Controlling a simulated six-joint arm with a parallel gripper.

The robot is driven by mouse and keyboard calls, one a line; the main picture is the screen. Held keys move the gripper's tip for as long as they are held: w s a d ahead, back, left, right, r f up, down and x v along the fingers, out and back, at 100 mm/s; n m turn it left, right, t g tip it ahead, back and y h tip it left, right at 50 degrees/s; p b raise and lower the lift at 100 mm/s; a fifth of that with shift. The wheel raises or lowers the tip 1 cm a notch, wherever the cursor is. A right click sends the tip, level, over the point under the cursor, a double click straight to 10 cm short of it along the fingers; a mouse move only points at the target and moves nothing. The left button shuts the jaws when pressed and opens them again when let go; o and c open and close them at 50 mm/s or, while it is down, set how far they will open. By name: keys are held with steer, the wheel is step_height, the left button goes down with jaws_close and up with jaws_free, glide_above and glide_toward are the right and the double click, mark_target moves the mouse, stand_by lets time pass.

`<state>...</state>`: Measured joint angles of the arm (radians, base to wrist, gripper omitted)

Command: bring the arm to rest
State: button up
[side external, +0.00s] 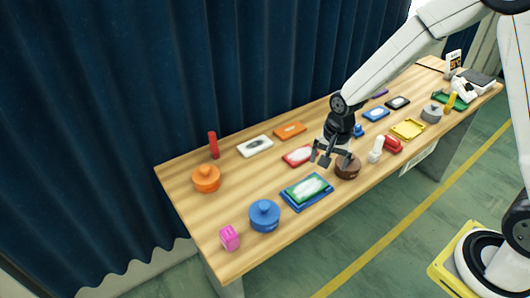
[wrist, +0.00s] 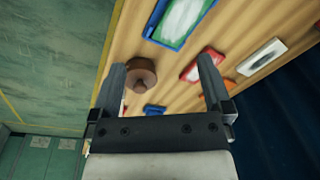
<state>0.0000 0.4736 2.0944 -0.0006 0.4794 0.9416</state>
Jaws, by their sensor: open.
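My gripper (side external: 331,152) hangs above the middle of the wooden table, near a brown round lidded pot (side external: 348,167). In the wrist view my gripper (wrist: 162,75) has its two fingers spread wide with nothing held between them. The brown pot also shows in the wrist view (wrist: 142,80), by the left finger and below it. The arm reaches in from the upper right in the side view, bent down at the wrist.
On the table (side external: 235,253) stand an orange pot (side external: 206,178), a blue pot (side external: 264,215), a pink block (side external: 229,238), a red cylinder (side external: 213,145) and a blue tray with a green-edged card (side external: 306,189). More trays and pieces crowd the right half. A dark curtain (side external: 130,100) hangs behind.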

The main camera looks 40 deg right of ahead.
steer(key=s+r+n+t, duration=0.1)
steer(key=s+r+n, duration=0.4)
steer(key=s+n, duration=0.5)
steer(key=shift+s+r+n+t, duration=0.15)
steer(key=shift+s+n+t, duration=0.2)
steer(key=shift+s, duration=0.45)
